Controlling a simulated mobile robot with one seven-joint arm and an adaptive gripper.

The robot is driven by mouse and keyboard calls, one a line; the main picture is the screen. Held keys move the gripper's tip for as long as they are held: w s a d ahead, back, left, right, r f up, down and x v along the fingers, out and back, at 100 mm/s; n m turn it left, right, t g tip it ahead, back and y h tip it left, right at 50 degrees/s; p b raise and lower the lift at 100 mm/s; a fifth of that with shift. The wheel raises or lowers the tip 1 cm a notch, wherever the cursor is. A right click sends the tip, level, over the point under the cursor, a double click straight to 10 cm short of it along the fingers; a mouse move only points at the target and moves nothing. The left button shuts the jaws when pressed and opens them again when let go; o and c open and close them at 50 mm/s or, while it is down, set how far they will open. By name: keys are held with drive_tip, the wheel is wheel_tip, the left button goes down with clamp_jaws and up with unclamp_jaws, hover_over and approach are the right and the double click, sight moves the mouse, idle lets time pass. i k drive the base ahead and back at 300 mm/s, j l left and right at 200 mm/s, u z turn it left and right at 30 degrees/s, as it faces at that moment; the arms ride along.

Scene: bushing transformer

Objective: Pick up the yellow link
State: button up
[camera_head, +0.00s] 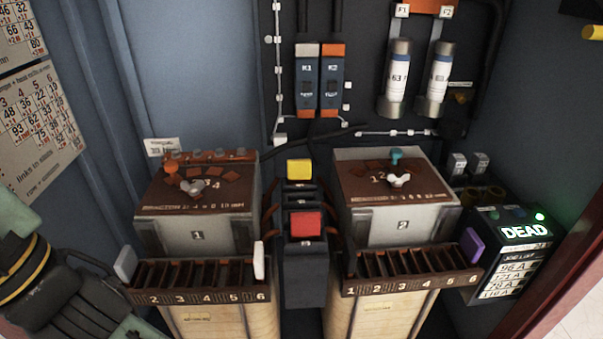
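A small yellow block (299,169), which looks like the yellow link, sits upright at the top of the dark central holder (305,270), between the two transformer boxes. A red block (306,224) sits below it in the same holder. Part of my arm shows at the lower left, well apart from the yellow block. No fingertips of my gripper can be made out, so I cannot see whether it is open or shut.
Left box (197,236) and right box (403,225) flank the holder, with slotted racks (190,297) in front. A white link (259,260), grey link (125,263) and purple link (472,244) stand at rack ends. A panel (523,231) reads DEAD. Cables run above.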

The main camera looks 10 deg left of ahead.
sight(299, 171)
drive_tip(key=u, duration=0.2)
drive_tip(key=l, duration=1.65)
drive_tip(key=u, duration=0.45)
drive_tip(key=l+u, duration=0.15)
drive_tip(key=u, duration=0.75)
drive_tip(key=l+u, duration=0.15)
drive_tip(key=u, duration=0.3)
drive_tip(key=i+l, duration=0.4)
